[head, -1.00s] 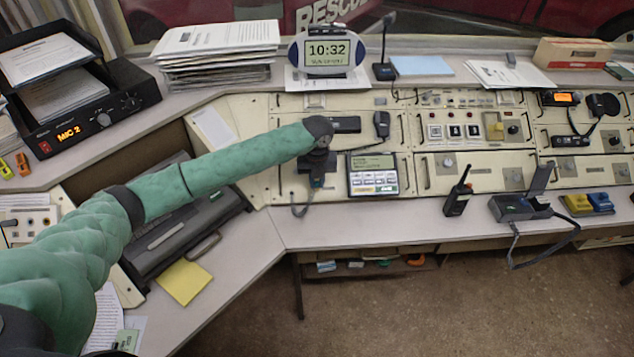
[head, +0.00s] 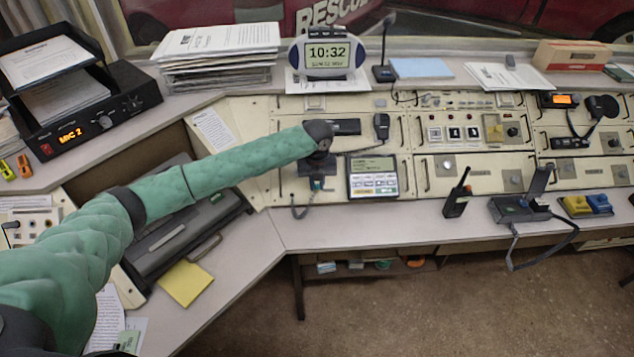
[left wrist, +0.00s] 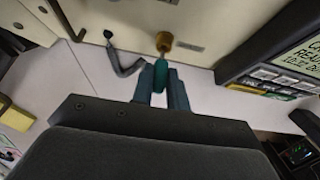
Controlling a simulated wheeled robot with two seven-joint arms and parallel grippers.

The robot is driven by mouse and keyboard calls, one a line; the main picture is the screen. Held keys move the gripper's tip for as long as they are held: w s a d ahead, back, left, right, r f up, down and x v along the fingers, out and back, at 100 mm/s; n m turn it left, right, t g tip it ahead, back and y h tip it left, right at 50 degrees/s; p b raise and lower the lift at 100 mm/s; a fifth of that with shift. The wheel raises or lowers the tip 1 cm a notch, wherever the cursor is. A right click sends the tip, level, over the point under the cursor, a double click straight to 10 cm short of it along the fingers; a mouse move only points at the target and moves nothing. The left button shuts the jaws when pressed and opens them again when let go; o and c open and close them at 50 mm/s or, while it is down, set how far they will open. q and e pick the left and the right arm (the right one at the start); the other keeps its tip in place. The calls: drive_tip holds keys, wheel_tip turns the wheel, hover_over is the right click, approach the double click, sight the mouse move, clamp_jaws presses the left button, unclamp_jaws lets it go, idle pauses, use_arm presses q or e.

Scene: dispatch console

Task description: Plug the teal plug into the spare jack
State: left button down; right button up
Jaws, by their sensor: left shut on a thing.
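My left gripper (head: 316,184) is at the front of the console's left panel, just left of the grey keypad unit. In the left wrist view, the gripper (left wrist: 162,88) is shut on the teal plug (left wrist: 160,74), which sits between its two fingers. The plug points at a brass-coloured jack (left wrist: 164,42) on the cream panel, close in front of it. I cannot tell whether its tip is inside. A grey cord (left wrist: 125,66) curves from a dark fitting on the panel toward the gripper. The right gripper is not in view.
The keypad unit (head: 373,177) stands close to the right of my left gripper. A black radio (head: 457,194) and a dark cradle with a cable (head: 520,209) stand farther right. The white desk edge (head: 370,238) in front is clear.

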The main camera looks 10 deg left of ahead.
use_arm(q)
drive_tip(key=shift+w+a+f, duration=0.1)
drive_tip(key=shift+w+f, duration=0.1)
drive_tip(key=shift+f, duration=0.15)
idle(1.1)
drive_tip(key=shift+p, duration=0.55)
drive_tip(key=shift+w+f, duration=0.25)
drive_tip(key=shift+f, duration=0.05)
idle(1.0)
drive_tip(key=shift+p, duration=0.35)
idle(0.4)
drive_tip(key=shift+a+f, duration=0.1)
drive_tip(key=shift+f, duration=0.1)
idle(0.9)
drive_tip(key=c, duration=1.3)
unclamp_jaws()
drive_tip(key=shift+w+f, duration=0.1)
drive_tip(key=shift+w, duration=0.05)
